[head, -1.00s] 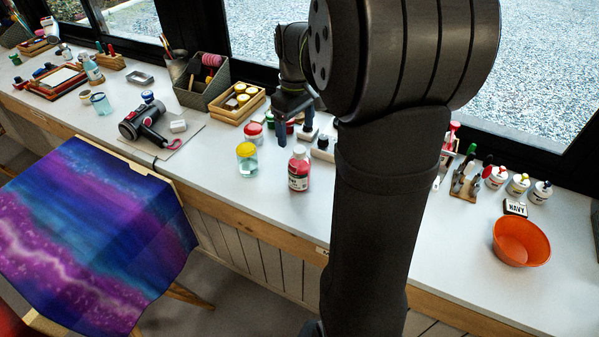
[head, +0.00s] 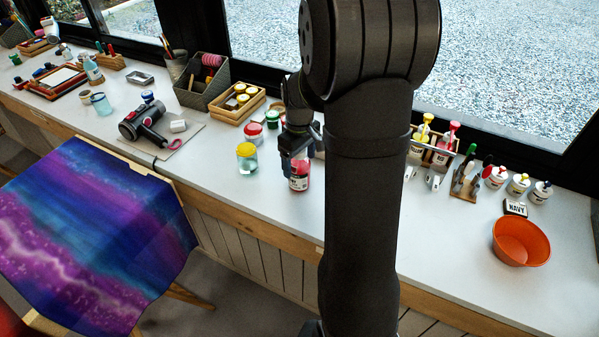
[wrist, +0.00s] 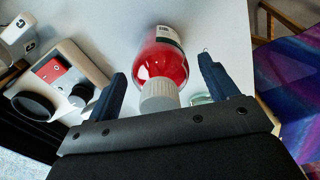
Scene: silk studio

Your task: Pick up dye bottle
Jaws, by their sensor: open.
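The dye bottle (head: 299,183) is a clear bottle of red liquid with a pale label, standing upright on the white counter. In the head view my gripper (head: 297,160) is right over its top and hides the cap. In the wrist view the red bottle (wrist: 163,66) and its grey ribbed cap show between my two dark fingers. My gripper (wrist: 162,68) is open, with a visible gap on each side of the bottle near the cap. I cannot tell whether a finger touches it.
A yellow-lidded jar (head: 247,158) stands just left of the bottle. Red-lidded (head: 253,133) and green-lidded (head: 272,119) jars stand behind. An orange bowl (head: 521,241) is far right. The counter's front edge is near.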

